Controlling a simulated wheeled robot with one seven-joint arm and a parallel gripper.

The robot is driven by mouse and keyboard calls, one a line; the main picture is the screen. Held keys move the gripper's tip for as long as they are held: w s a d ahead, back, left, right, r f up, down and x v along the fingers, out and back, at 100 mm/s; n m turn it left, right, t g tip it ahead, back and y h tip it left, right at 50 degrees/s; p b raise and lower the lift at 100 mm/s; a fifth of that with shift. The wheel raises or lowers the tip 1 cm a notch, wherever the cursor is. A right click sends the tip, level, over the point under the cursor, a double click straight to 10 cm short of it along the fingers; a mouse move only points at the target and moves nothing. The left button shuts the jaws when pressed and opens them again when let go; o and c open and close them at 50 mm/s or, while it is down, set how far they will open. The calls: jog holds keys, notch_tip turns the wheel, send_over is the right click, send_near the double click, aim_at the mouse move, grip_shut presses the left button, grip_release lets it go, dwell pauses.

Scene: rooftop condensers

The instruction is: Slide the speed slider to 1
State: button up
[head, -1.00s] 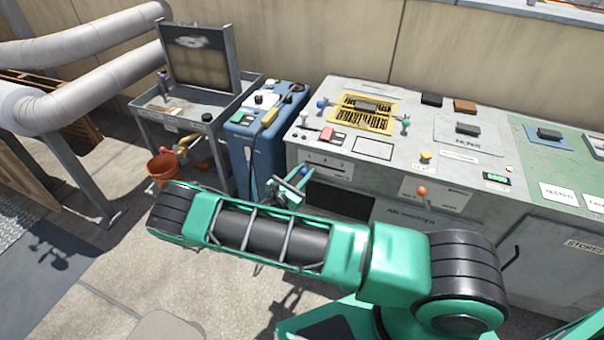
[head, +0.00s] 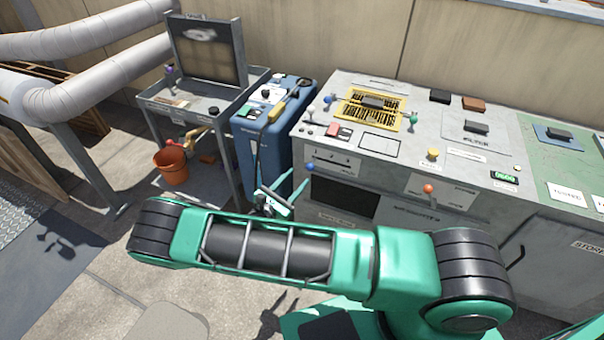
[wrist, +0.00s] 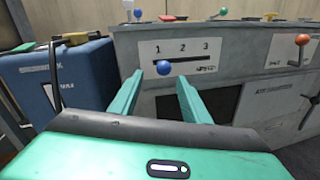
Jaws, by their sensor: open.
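The speed slider is a blue ball knob (wrist: 164,68) on a white panel marked 1, 2, 3 (wrist: 182,50). The knob stands at the left part of its dark slot, below and slightly right of the 1. In the head view the blue knob (head: 309,167) is at the panel's left end. My gripper (wrist: 161,79) is open, with its two green fingers pointing at the panel. The knob appears between the fingertips and beyond them, and nothing is held. In the head view my gripper (head: 281,192) is left of and below the knob, apart from it.
An orange ball lever (head: 428,188) is further right on the grey cabinet front. Above are a yellow grille (head: 368,108), red switch and yellow button (head: 433,153). A blue unit (head: 262,150) stands close left of the cabinet.

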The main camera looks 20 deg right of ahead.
jog(key=shift+v, duration=1.15)
jog(key=s+d+r+m+g+y, duration=0.3)
jog(key=s+d+r+m+g, duration=0.35)
jog(key=d+r+m, duration=0.3)
jog(key=s+d+r+m+g+y, duration=0.3)
jog(key=s+d+r+m+g, duration=0.3)
jog(key=d+r+m, duration=0.4)
jog(key=s+d+r+m+y, duration=0.1)
jog(key=s+r+m+y, duration=0.3)
jog(key=s, duration=0.7)
jog(key=s+d+r+m+t+y, duration=0.1)
jog(key=s+r+m+y, duration=0.3)
jog(key=s, duration=0.8)
notch_tip(320, 180, up, 4)
jog(key=shift+s+d+r+m, duration=0.2)
jog(key=shift+s+m, duration=0.05)
jog(key=shift+m, duration=0.9)
jog(key=shift+t, duration=0.25)
